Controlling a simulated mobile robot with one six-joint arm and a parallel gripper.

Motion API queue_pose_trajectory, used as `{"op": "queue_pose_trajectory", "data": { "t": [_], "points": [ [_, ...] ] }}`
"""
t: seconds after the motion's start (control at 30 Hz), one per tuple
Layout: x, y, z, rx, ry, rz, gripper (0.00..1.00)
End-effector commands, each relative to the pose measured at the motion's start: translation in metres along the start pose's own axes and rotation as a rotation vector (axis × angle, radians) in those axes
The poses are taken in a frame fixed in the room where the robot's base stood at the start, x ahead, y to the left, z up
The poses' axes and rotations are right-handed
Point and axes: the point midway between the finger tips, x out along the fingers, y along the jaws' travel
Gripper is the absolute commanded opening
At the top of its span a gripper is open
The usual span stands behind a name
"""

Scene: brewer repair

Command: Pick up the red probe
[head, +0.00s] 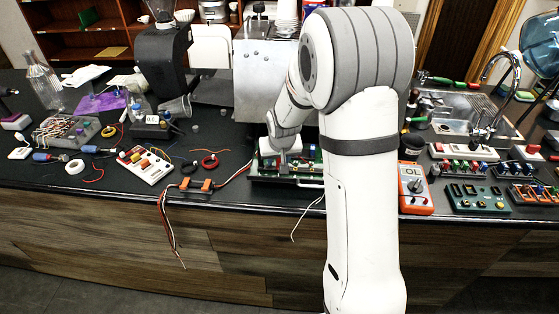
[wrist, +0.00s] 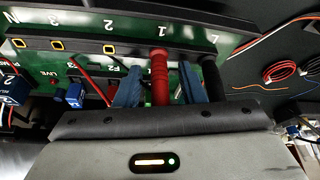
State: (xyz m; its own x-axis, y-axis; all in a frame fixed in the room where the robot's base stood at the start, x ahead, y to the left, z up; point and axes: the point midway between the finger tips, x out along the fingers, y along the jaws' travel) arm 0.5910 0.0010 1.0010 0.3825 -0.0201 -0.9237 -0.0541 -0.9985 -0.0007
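The red probe (wrist: 160,80) stands in a black strip marked 1 in the wrist view. My gripper (wrist: 160,88) is open, with one blue finger on each side of the red probe. Gaps show between the probe and both fingers. A black probe (wrist: 211,78) stands just right of the right finger. In the head view the green board (head: 288,166) is on the counter below my wrist. My arm hides much of it, and I cannot make out the red probe or the fingertips there.
An orange multimeter (head: 414,188) lies right of my arm, and a metal machine (head: 262,85) stands behind the board. A white switch strip (head: 146,165) and red wire coils (head: 210,161) lie to the left. Blue connectors (wrist: 75,95) stand left of the fingers.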

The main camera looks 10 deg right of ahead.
Motion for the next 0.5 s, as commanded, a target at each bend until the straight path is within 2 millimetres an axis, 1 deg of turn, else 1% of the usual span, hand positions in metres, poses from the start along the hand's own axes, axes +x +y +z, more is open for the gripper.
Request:
{"op": "queue_pose_trajectory", "data": {
  "t": [0.03,0.07,0.4,0.43,0.5],
  "points": [
    [-0.0001,-0.0002,0.0001,0.000,0.000,0.000,0.32],
    [-0.0001,-0.0002,0.0001,0.000,0.000,0.000,0.30],
    [-0.0002,-0.0006,0.0002,-0.001,0.000,0.000,0.02],
    [-0.0002,-0.0006,0.0002,-0.001,0.000,0.000,0.00],
    [-0.0003,-0.0007,0.0002,-0.001,0.000,0.000,0.00]
  ]
}}
